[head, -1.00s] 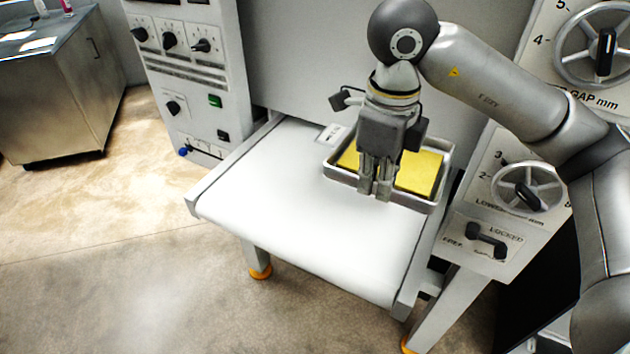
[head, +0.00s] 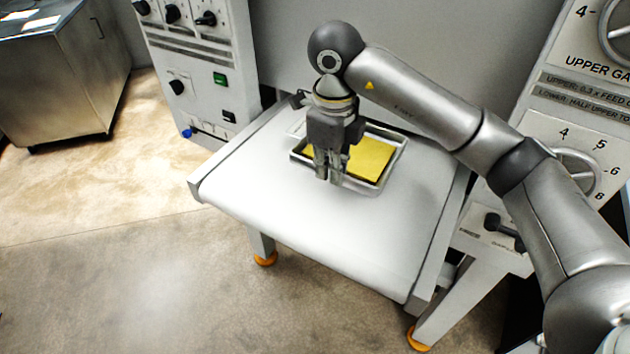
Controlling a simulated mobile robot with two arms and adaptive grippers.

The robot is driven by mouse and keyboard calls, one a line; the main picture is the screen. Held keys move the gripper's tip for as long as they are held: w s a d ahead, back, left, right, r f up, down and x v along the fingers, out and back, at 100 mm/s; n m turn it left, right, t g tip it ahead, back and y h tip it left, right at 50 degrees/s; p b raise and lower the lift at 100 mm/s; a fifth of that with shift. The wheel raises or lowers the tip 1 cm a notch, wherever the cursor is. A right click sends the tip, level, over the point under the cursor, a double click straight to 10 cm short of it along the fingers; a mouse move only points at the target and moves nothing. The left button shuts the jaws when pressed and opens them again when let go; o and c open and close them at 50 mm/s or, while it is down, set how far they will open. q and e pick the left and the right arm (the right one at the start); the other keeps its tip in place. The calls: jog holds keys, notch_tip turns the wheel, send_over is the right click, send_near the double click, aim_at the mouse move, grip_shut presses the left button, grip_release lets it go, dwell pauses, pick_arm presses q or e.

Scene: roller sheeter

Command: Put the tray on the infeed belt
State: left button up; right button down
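The tray (head: 396,150) is a shallow metal tray with a yellow sheet (head: 370,158) lying in it. It is over the back middle of the white infeed belt (head: 300,225); whether it rests on the belt or is held just above it I cannot tell. My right gripper (head: 329,180) points down at the tray's near rim, left of its middle. Its fingers are close together at the rim and appear shut on it. The gripper hides part of the rim and the sheet. My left gripper is not in view.
A control panel with knobs and a green switch (head: 220,79) stands left of the belt. A handwheel (head: 572,172) and a locking lever (head: 503,230) are on the right panel. A steel cabinet (head: 70,75) stands at far left. The belt's front half is clear.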

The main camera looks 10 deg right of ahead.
send_over(315, 200)
notch_tip(315, 200, down, 5)
jog(key=shift+s+r+p, duration=0.15)
jog(key=shift+r+p, duration=0.05)
jog(key=shift+p, duration=0.2)
jog(key=f+p, duration=0.2)
jog(key=f, duration=0.1)
jog(key=shift+w+a, duration=0.1)
jog(key=shift+w, duration=0.1)
jog(key=shift+f, duration=0.3)
jog(key=shift+f, duration=0.2)
jog(key=c, duration=1.7)
grip_release()
jog(key=shift+c, duration=0.2)
jog(key=shift+o, duration=0.5)
